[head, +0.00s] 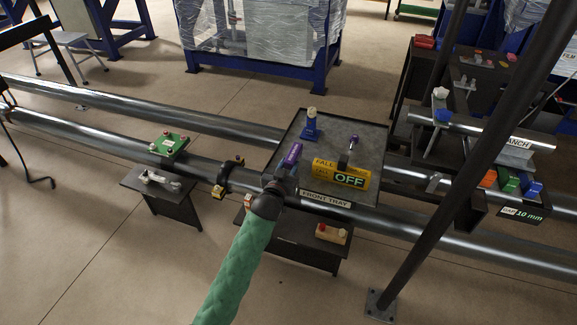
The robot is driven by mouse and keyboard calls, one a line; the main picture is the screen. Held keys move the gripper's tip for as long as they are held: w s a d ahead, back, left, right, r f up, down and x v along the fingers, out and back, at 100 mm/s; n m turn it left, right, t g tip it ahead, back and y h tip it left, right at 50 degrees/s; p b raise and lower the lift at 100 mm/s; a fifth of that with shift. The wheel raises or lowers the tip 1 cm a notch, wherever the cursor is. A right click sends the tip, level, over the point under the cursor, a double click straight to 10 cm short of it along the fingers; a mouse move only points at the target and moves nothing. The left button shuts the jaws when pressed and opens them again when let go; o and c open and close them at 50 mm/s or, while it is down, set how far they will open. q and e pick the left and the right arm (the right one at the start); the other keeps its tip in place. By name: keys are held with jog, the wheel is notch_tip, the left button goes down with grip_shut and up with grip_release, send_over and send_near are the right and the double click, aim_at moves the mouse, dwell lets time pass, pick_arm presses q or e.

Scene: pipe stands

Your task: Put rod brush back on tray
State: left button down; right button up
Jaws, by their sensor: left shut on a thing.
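My left gripper (283,178) is at the front left edge of the tray (372,128) labelled FRONT TRAY. It is shut on a short purple piece, which looks like the rod brush (292,155). The piece stands up tilted from the jaws, over the tray's left part in the picture. Whether it touches the tray cannot be told. The jaws are small and dark, and the lower end of the piece is hidden. My right gripper is not in view.
A dark post (480,150) rises at right. The tray's right part is bare.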

pick_arm(q)
jog(key=shift+f, duration=0.4)
dwell(0.3)
jog(key=c, duration=1)
grip_release()
jog(key=shift+o, duration=0.2)
jog(key=shift+s, duration=0.1)
jog(key=shift+p+v, duration=0.5)
jog(key=shift+v, duration=0.6)
jog(key=shift+p+v, duration=0.45)
jog(key=shift+v, duration=0.9)
